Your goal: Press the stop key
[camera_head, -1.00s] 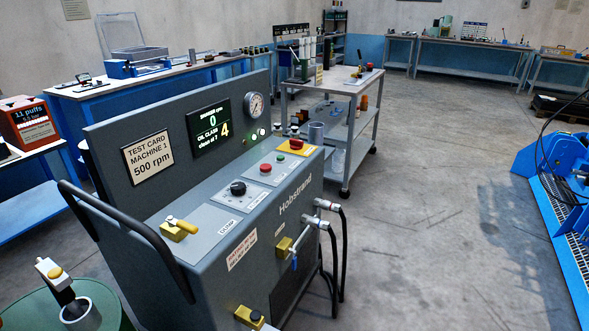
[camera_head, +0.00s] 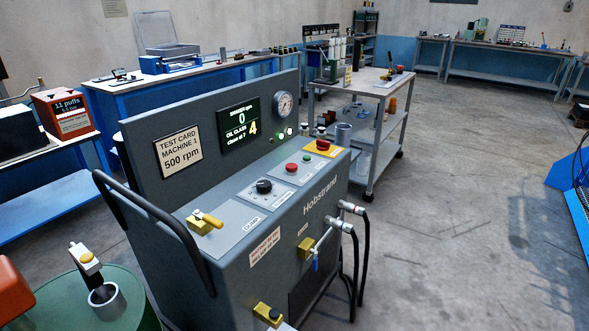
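The grey Hobstrand machine (camera_head: 240,262) stands in the middle of the head view. Its sloped panel carries a black knob (camera_head: 264,186), a red button (camera_head: 291,168) and a green button (camera_head: 306,157). At the panel's far end, a larger red button (camera_head: 323,145) sits on a yellow plate. The small labels are too small to read, so I cannot tell which red button is the stop key. The display (camera_head: 238,124) reads 0 rpm and oil class 4. Neither of my grippers is in view, and nothing touches the panel.
A black push handle (camera_head: 160,222) rises at the machine's near left. A yellow lever (camera_head: 207,219) sits on the panel's near end. Hoses (camera_head: 364,255) hang at the right. A green drum (camera_head: 88,303) stands at the lower left. The floor (camera_head: 450,240) to the right is open.

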